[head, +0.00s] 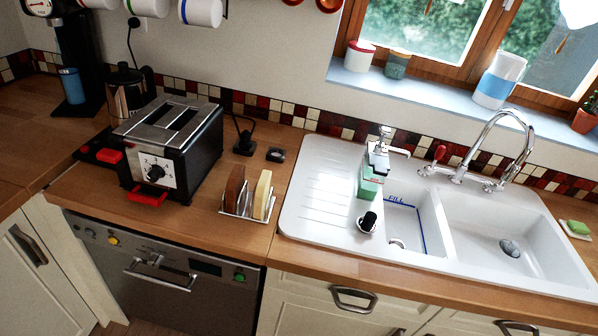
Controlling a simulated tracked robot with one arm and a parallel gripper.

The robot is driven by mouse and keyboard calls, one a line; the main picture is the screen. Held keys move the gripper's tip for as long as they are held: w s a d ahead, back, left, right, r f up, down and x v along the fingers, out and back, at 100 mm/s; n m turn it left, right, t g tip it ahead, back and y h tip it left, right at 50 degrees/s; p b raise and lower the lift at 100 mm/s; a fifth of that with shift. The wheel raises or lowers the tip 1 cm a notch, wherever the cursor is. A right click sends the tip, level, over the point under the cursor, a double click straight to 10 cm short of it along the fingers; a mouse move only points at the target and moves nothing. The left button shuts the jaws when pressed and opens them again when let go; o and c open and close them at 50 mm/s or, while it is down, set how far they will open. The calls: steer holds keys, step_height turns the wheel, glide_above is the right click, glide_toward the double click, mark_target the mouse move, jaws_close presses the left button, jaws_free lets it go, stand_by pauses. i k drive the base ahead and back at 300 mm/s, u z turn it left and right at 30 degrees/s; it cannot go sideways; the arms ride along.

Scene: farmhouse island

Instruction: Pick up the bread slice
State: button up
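Two bread slices stand upright in a small metal rack (236,211) on the wooden counter, between the toaster and the sink. The left one is a dark brown bread slice (234,188). The right one is a pale cream bread slice (263,194). The black and metal toaster (200,143), with a dial and red levers, stands to the left of the rack. I cannot see inside its slots well enough to tell whether they hold anything. My gripper is not in view.
The white sink (318,207) with a green soap dispenser (371,178) and a chrome tap (489,137) lies to the right. A black plug and socket (244,143) sit behind the rack. A dishwasher (170,275) is below the counter. Bare wood (85,185) shows left of the toaster.

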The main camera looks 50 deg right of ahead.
mark_target(263, 189)
steer(key=z, duration=0.4)
steer(key=i, duration=1.1)
steer(key=z, duration=0.35)
